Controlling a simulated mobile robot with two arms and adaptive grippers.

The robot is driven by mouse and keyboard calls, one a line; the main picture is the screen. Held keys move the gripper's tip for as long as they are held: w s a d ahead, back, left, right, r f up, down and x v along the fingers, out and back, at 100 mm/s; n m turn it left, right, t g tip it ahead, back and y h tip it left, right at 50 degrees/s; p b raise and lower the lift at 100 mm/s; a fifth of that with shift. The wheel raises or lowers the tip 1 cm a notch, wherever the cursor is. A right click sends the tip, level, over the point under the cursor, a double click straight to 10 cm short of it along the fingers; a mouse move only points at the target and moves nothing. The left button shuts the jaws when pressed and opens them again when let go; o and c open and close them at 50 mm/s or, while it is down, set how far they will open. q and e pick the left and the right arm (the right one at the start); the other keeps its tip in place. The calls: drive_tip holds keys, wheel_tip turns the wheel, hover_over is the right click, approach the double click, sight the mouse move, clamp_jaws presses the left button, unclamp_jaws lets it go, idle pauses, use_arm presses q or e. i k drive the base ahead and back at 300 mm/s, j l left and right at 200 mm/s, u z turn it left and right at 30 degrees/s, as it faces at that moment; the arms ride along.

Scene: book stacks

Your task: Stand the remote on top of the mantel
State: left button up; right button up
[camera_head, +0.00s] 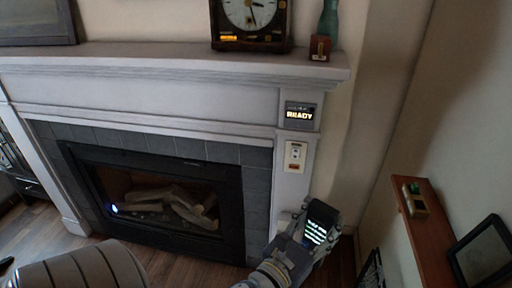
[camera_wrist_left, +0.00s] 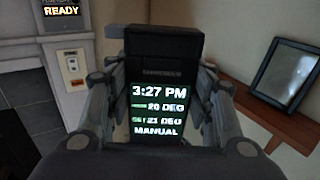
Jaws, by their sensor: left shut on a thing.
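The remote (camera_head: 320,222) is a black slab with a lit screen, and it also shows in the wrist view (camera_wrist_left: 160,70), where the screen reads 3:27 PM. My left gripper (camera_head: 312,229) is shut on it, with a finger on either side; it also shows in the wrist view (camera_wrist_left: 158,100). In the head view the remote is at the lower right of the fireplace, well below the mantel shelf. The mantel (camera_head: 130,57) is a long pale shelf across the upper picture. My right gripper is not in view.
A clock (camera_head: 250,15), a small wooden block (camera_head: 320,47) and a green vase (camera_head: 328,18) stand at the mantel's right part. A framed picture (camera_head: 36,22) is at its left. Between them the shelf is clear. A wooden wall shelf (camera_head: 427,240) is at the right.

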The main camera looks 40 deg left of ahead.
sight(150, 50)
drive_tip(key=i+j+u, duration=0.1)
drive_tip(key=u, duration=0.8)
drive_tip(key=i+l, duration=0.05)
